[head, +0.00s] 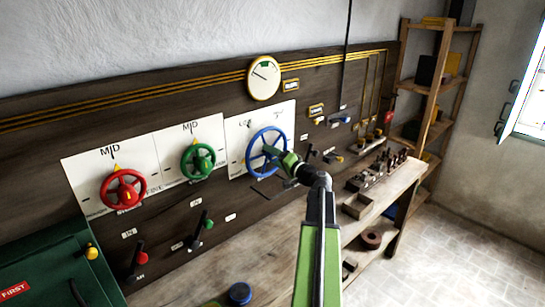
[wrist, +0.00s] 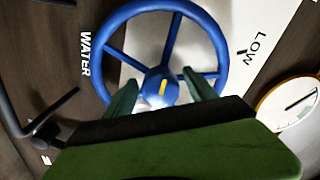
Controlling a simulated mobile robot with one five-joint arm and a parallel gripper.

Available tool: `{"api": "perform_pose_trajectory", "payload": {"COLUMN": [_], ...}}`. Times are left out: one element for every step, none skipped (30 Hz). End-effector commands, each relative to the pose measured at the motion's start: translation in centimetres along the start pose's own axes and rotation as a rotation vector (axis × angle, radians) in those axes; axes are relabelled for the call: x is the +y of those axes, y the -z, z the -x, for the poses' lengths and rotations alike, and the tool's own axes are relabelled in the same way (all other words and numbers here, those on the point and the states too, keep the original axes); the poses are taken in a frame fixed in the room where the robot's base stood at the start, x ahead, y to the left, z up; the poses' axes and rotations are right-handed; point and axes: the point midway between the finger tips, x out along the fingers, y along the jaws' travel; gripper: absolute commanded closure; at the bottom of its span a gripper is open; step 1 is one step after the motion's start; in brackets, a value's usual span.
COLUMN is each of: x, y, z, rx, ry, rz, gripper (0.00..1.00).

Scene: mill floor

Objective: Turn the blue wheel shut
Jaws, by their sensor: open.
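The blue wheel (head: 267,151) is mounted on a white plate on the dark wooden panel, right of the green and red wheels. In the wrist view the blue wheel (wrist: 165,30) fills the upper middle, with a yellow mark on its hub and the words "WATER" and "LOW" to either side. My gripper (head: 278,155) is at the right side of the wheel in the head view. In the wrist view my gripper (wrist: 162,92) has its two green fingers apart, one on each side of the hub. I cannot tell whether they touch the wheel.
The red wheel (head: 123,189) and green wheel (head: 198,161) sit to the left. A round gauge (head: 263,78) is above. Levers (head: 206,222) stick out below. A bench (head: 265,245) with small parts and a wooden box (head: 357,206) runs beneath the panel.

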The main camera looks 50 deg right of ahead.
Motion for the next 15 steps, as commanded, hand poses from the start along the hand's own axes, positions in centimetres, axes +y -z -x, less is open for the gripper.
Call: {"api": "perform_pose_trajectory", "payload": {"x": [0.0, 0.0, 0.0, 0.0, 0.0, -0.1, -0.1, -0.1, -0.1, -0.1, -0.1, -0.1, -0.1, -0.1, -0.1], "y": [0.0, 0.0, 0.0, -0.1, -0.1, -0.1, -0.1, -0.1, -0.1, -0.2, -0.2, -0.2, -0.2, -0.1, -0.2], "z": [0.2, 0.5, 0.9, 1.4, 2.0, 2.9, 3.7, 4.5, 5.7, 6.6, 7.5, 8.6, 9.5, 10.3, 11.4], "rx": [0.001, 0.001, 0.001, 0.001, 0.002, 0.003, 0.003, 0.003, 0.004, 0.003, 0.003, 0.003, 0.003, 0.004, 0.003], "ry": [0.0, 0.0, 0.0, 0.0, -0.001, -0.001, -0.001, -0.001, -0.002, -0.001, -0.002, -0.002, -0.001, -0.002, -0.001], "rz": [0.0, 0.0, 0.0, 0.0, 0.0, 0.0, 0.0, 0.0, 0.0, 0.0, 0.0, 0.0, 0.0, 0.0, 0.0], "gripper": [0.35, 0.35, 0.35, 0.35, 0.35, 0.35, 0.35, 0.35, 0.35, 0.35, 0.35, 0.35, 0.35, 0.35, 0.35]}}
